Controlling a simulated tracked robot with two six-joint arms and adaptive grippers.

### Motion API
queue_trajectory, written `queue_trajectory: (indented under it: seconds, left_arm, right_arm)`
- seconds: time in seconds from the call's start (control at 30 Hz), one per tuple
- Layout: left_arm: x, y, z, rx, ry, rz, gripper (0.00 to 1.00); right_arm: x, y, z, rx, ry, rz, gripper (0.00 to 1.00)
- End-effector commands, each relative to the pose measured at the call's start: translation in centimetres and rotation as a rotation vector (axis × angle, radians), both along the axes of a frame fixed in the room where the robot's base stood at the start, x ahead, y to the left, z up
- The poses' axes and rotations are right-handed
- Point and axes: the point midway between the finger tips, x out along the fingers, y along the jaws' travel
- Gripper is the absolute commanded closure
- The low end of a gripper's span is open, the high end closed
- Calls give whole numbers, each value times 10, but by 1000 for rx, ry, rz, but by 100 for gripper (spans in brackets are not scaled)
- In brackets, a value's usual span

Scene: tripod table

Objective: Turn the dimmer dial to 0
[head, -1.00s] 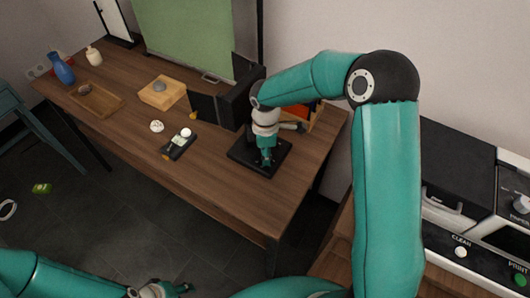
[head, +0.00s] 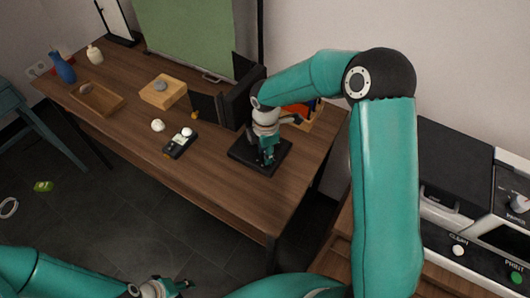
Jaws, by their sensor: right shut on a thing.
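A flat black base (head: 244,155) lies on the wooden table near its right end. My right gripper (head: 267,160) points down over the middle of this base. It is shut on the dimmer dial, which its fingers hide, so the dial's setting cannot be read. My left gripper (head: 178,287) is low at the bottom edge of the picture, away from the table; its fingers are too small to tell open from shut.
A small black device with a white dome (head: 187,132) and a white ball (head: 158,125) lie left of the base. A black flapped lamp (head: 240,100) stands close behind. The front table top is clear.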

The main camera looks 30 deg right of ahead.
Motion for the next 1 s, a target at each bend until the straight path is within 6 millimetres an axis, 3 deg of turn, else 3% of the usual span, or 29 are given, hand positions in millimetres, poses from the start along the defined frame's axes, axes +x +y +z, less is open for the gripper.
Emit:
queue_trajectory:
  seconds: [0.07, 0.1, 0.23, 0.67, 1.0]
  left_arm:
    - [0, 0, 0, 0, 0, 0, 60]
    - [0, 0, 0, 0, 0, 0, 60]
    - [0, 0, 0, 0, 0, 0, 60]
    - [0, 0, 1, 0, 0, 0, 60]
    - [0, 0, 0, 0, 0, 0, 60]
  right_arm:
    - [1, 0, 1, 0, -2, 1, 100]
    - [1, 0, 1, 0, -2, 1, 64]
    - [0, 0, 1, 0, -2, 0, 45]
    - [1, 0, 9, 0, -3, -1, 45]
    - [1, 0, 70, 0, -6, -1, 45]
